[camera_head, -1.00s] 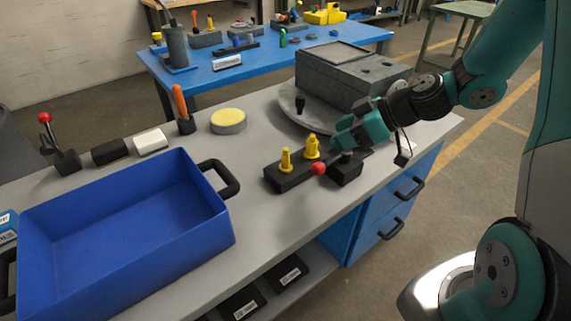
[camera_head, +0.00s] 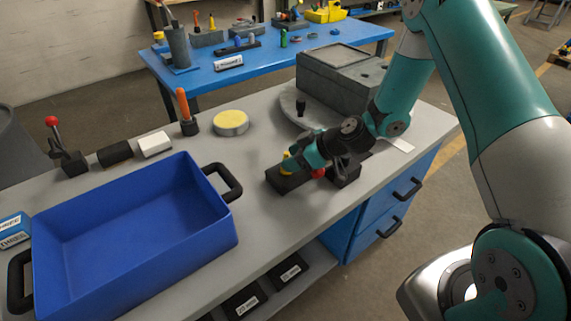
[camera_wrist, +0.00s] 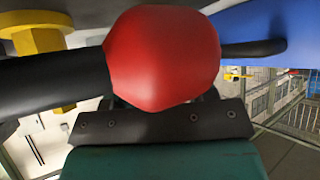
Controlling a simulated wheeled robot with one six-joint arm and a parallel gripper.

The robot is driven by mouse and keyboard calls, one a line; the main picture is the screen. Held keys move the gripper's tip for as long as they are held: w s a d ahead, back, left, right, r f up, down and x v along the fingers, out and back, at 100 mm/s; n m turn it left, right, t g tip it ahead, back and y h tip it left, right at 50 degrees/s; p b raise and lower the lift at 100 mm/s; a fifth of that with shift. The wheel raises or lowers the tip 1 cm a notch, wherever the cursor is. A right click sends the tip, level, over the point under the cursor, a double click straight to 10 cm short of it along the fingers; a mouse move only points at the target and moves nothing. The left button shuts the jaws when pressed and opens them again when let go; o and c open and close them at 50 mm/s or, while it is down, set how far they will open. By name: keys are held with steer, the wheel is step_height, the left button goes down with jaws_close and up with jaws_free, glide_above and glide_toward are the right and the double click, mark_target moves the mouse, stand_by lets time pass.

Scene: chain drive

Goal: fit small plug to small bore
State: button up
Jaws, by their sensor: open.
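My gripper (camera_head: 299,161) is open, low over the black plug holder (camera_head: 283,184) on the grey bench. One yellow plug (camera_head: 287,164) shows just left of the fingers; the other is hidden behind my gripper. The wrist view shows a yellow plug (camera_wrist: 40,42) at upper left. A red ball knob (camera_wrist: 163,58) on a black lever fills the middle of that view, very close to my gripper; it also shows in the head view (camera_head: 318,173). The grey block (camera_head: 335,70) with dark round bores in its top stands behind; bore sizes are hard to tell.
A blue tray (camera_head: 130,235) fills the bench's left front. A yellow-topped disc (camera_head: 231,122) and an orange-handled tool (camera_head: 183,105) stand behind. Bench between tray and holder is clear.

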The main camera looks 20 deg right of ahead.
steer(key=shift+x, duration=1.25)
jaws_close()
steer(key=shift+r, duration=0.1)
